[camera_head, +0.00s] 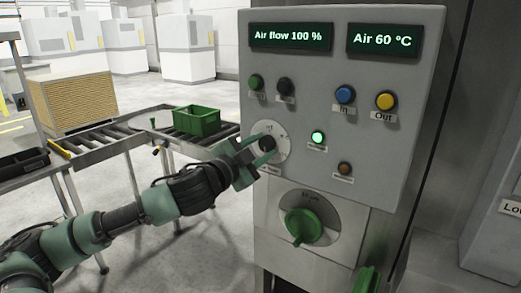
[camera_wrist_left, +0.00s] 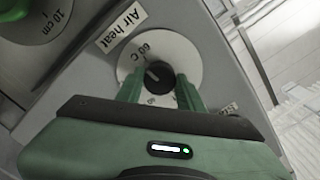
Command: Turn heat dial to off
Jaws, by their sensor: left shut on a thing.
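The heat dial is a dark knob (camera_head: 268,143) on a round white plate on the grey control panel. In the left wrist view the dark knob (camera_wrist_left: 158,74) sits between my fingers, on a white plate with a "60 C" mark; an "Air heat" label is beside it. My left gripper (camera_head: 266,149) is shut on the knob, its green fingers on either side; it also shows in the left wrist view (camera_wrist_left: 158,88). The fingers hide part of the plate's marks. The air temperature display (camera_head: 383,41) reads "Air 60 °C". My right gripper is not seen.
The panel has an "Air flow 100 %" display (camera_head: 291,37), a lit green button (camera_head: 318,137), a blue button (camera_head: 345,94) and a yellow button (camera_head: 385,100). A larger green knob (camera_head: 304,226) is below the dial. A green crate (camera_head: 196,121) stands on rollers at left.

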